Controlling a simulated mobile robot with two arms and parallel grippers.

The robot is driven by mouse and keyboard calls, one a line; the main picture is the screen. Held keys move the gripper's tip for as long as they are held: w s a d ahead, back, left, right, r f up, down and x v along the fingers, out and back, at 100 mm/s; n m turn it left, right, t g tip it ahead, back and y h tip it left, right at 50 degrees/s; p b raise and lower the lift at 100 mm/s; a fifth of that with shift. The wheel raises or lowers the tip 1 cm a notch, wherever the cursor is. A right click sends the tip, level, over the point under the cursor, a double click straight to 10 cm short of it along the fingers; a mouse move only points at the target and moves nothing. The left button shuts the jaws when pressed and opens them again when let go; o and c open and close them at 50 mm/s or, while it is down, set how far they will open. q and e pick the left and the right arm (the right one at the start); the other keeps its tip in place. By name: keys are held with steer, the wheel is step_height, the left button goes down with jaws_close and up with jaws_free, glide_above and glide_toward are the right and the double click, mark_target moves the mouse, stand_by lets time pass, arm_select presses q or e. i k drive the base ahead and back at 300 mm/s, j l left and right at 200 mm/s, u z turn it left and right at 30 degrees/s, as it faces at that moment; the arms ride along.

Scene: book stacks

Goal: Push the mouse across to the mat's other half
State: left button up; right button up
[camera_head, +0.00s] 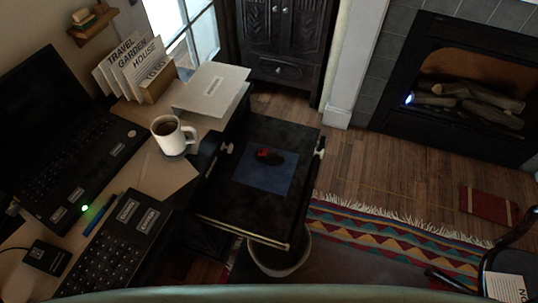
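The mouse (269,157), small and black with a red patch, rests on the far part of a blue mat (263,180), near its far edge. The mat lies on a dark pulled-out tray or drawer (235,202) beside the desk. I cannot make out a dividing line between the mat's halves. Neither of my grippers can be made out in the head view.
The desk at left holds a white mug (167,137), a laptop (60,150), a keyboard (105,250) and upright books (135,68). Small pale fittings (320,150) stand at the tray's sides. A round bin (280,268) is below its near edge.

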mark_target(273, 157)
steer(key=l+u, duration=0.2)
steer(key=u, duration=0.2)
steer(key=l+u, duration=0.25)
steer(key=u, duration=0.2)
steer(key=k+l+u, duration=0.15)
steer(key=u, duration=0.25)
steer(key=l+u, duration=0.15)
steer(key=u, duration=0.25)
steer(key=l+u, duration=0.1)
steer(key=u, duration=0.35)
steer(key=k+l+u, duration=0.1)
steer(key=u, duration=0.3)
steer(key=k+l+u, duration=0.1)
steer(key=u, duration=0.35)
steer(key=k+u, duration=0.1)
steer(key=u, duration=0.3)
steer(key=k+l+u, duration=0.1)
steer(key=u, duration=0.35)
steer(key=k+l+u, duration=0.1)
steer(key=u, duration=0.25)
steer(key=k+u, duration=0.3)
steer(key=k+l+u, duration=0.1)
steer(key=u, duration=0.25)
steer(key=k+l+z, duration=0.65)
steer(key=k+j, duration=0.05)
steer(key=k, duration=0.05)
